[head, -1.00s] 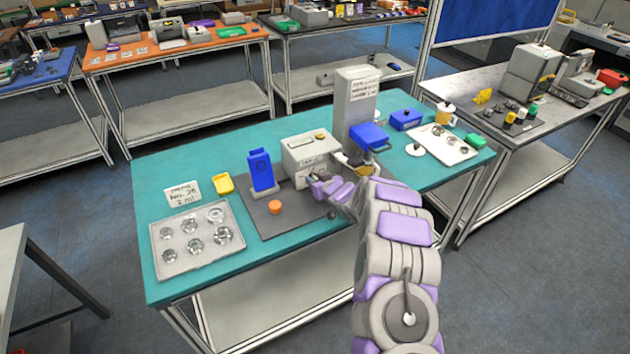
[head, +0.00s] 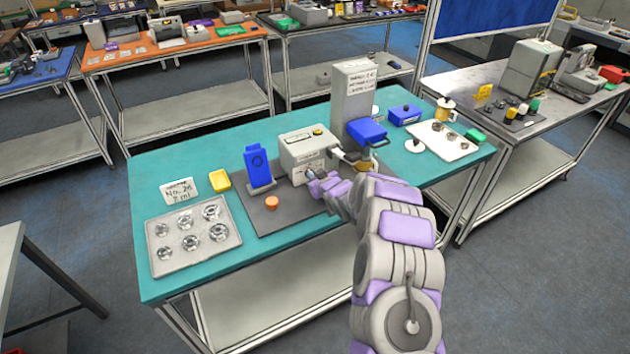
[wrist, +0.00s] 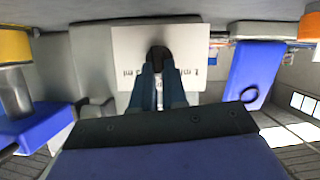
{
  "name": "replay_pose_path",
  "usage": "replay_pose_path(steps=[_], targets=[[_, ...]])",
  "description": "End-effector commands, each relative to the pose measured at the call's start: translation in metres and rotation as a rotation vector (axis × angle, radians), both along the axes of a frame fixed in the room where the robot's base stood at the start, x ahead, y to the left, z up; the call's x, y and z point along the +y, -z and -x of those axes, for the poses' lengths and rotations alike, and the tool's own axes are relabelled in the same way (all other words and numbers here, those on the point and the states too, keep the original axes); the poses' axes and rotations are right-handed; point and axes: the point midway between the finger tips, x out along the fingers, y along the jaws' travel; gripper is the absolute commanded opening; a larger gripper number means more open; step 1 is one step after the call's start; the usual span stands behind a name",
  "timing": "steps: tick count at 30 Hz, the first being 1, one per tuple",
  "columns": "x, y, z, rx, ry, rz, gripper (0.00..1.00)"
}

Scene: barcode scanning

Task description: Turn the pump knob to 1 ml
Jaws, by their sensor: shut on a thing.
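The pump is a light grey box (head: 303,148) on a dark mat on the teal table, with a label on its front. In the wrist view its pale front label (wrist: 122,45) faces me, with partly hidden print. My gripper (head: 314,176) is at the lower front of the pump. In the wrist view my gripper (wrist: 160,72) has its fingers close together on the dark knob (wrist: 157,54) over the label. The fingers hide most of the knob, and its exact setting cannot be read.
A blue scanner-like stand (head: 258,168) is left of the pump, with an orange knob-like piece (head: 271,202) in front. A tall grey column (head: 354,95) with a blue part (head: 367,133) stands right. A tray of glass dishes (head: 160,269) and a sign (head: 179,191) are at left.

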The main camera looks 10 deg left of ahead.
Motion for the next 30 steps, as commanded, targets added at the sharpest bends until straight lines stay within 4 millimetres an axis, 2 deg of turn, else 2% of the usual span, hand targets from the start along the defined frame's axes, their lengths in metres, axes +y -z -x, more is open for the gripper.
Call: replay_pose_path(steps=[21,30], targets=[[0.012,0.0,0.007,-0.354,-0.004,0.52,0.0],[0.015,0.004,0.009,-0.465,-0.003,0.677,0.0]])
